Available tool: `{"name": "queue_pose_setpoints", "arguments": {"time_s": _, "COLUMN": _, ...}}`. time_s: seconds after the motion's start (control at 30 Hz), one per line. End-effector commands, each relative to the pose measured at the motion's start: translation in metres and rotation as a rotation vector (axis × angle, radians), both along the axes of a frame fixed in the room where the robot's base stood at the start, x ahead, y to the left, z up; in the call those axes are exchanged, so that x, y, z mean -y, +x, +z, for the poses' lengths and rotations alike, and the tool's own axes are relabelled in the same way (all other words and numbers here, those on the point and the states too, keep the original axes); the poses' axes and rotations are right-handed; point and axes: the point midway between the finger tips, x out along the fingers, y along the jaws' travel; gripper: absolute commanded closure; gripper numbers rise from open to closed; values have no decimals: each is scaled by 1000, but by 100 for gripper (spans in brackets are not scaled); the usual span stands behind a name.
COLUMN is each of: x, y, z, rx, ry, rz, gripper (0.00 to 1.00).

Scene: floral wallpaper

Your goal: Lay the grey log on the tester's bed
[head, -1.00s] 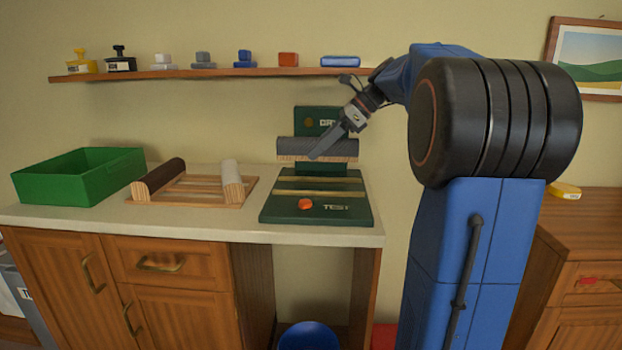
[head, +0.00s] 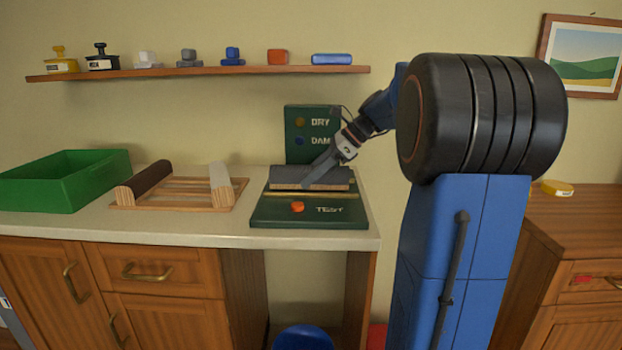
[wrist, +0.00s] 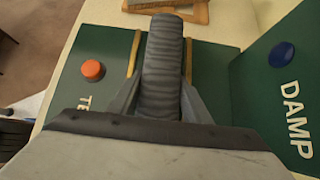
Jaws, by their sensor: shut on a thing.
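The grey log (head: 312,179) lies level, left to right, low over the back part of the tester's bed (head: 262,190). It also shows in the wrist view (wrist: 163,65), lengthwise between the bed's two yellowish rails (wrist: 133,55). My gripper (head: 308,180) is shut on the log, with a finger on each side of it. I cannot tell whether the log touches the bed. The green tester (head: 270,213) has an orange button (head: 297,207) and the word TEST at its front. Its upright panel (head: 298,146) reads DRY and DAM, the rest hidden by my arm.
A wooden rack (head: 180,207) left of the tester holds a dark brown log (head: 146,184) and a pale log (head: 221,183). A green bin (head: 66,180) stands at the counter's left. A shelf (head: 200,73) with stamps and blocks runs above.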

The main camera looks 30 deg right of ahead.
Motion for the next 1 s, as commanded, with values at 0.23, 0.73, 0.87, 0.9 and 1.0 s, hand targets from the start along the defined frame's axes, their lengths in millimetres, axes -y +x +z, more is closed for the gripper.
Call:
{"name": "queue_pose_setpoints", "arguments": {"time_s": 0.23, "x": 0, "y": 0, "z": -8, "rx": 2, "ry": -1, "rz": 1, "gripper": 96}}
{"name": "queue_pose_setpoints", "arguments": {"time_s": 0.73, "x": 0, "y": 0, "z": -11, "rx": 1, "ry": 0, "rz": 1, "gripper": 49}}
{"name": "queue_pose_setpoints", "arguments": {"time_s": 0.87, "x": 0, "y": 0, "z": -8, "rx": 1, "ry": -1, "rz": 0, "gripper": 49}}
{"name": "queue_pose_setpoints", "arguments": {"time_s": 0.9, "x": 2, "y": -1, "z": -6, "rx": 1, "ry": -1, "rz": 0, "gripper": 49}}
{"name": "queue_pose_setpoints", "arguments": {"time_s": 1.0, "x": 10, "y": -6, "z": 2, "rx": 1, "ry": -2, "rz": -2, "gripper": 49}}
